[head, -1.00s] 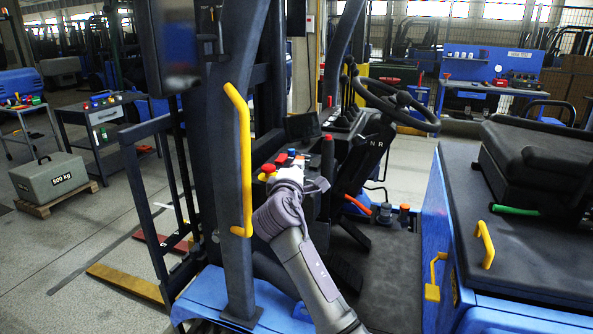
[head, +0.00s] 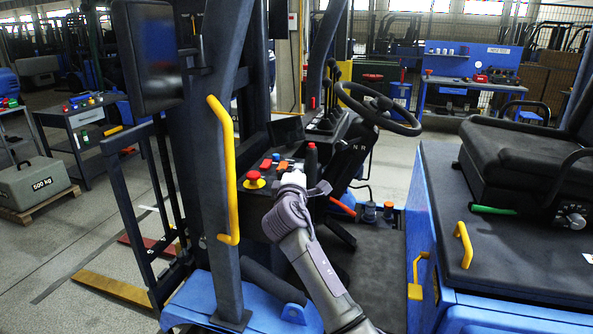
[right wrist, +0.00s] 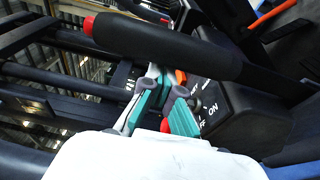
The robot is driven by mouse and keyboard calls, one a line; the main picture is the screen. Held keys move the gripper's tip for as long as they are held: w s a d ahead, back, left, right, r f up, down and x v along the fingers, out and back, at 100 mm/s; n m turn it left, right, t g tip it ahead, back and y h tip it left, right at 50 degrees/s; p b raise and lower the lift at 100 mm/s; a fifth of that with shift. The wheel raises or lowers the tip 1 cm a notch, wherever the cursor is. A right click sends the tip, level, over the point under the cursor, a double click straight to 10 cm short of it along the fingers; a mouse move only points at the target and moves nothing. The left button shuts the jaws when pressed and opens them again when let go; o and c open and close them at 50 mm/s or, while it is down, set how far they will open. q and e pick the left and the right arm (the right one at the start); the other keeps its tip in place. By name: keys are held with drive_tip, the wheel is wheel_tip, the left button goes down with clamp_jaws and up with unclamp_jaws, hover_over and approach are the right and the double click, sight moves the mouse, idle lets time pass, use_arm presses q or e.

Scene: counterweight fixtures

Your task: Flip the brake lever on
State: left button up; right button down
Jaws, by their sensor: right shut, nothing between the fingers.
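The brake lever (head: 311,158) is a black grip with a red tip, standing roughly upright beside the console in the head view. In the right wrist view the brake lever (right wrist: 165,45) crosses the upper part, red tip at left. My right gripper (head: 293,178) is just left of the lever in the head view. In the right wrist view my right gripper (right wrist: 165,80) has its teal fingers close below the grip, with nothing between them; contact cannot be told. An ON/OFF label (right wrist: 212,113) shows on the black housing. My left gripper is out of view.
A red mushroom button (head: 254,180) and small orange switches (head: 281,166) sit on the console by my gripper. A yellow handrail (head: 226,170) on the dark post stands at left. The steering wheel (head: 377,108) is behind, the seat (head: 520,160) at right.

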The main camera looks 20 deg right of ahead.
drive_tip(key=shift+s+d, duration=0.1)
drive_tip(key=s+d+f+m+b, duration=0.1)
drive_tip(key=s+d+m+b, duration=0.1)
drive_tip(key=s+d+m, duration=0.2)
drive_tip(key=s+d+f+m+h+b, duration=0.1)
drive_tip(key=s+d+f+m+b, duration=0.1)
drive_tip(key=d, duration=0.5)
drive_tip(key=shift+s+d+f+m+t+b, duration=0.25)
drive_tip(key=shift+s+d+m+t+b, duration=0.15)
drive_tip(key=shift+s+m+b, duration=0.45)
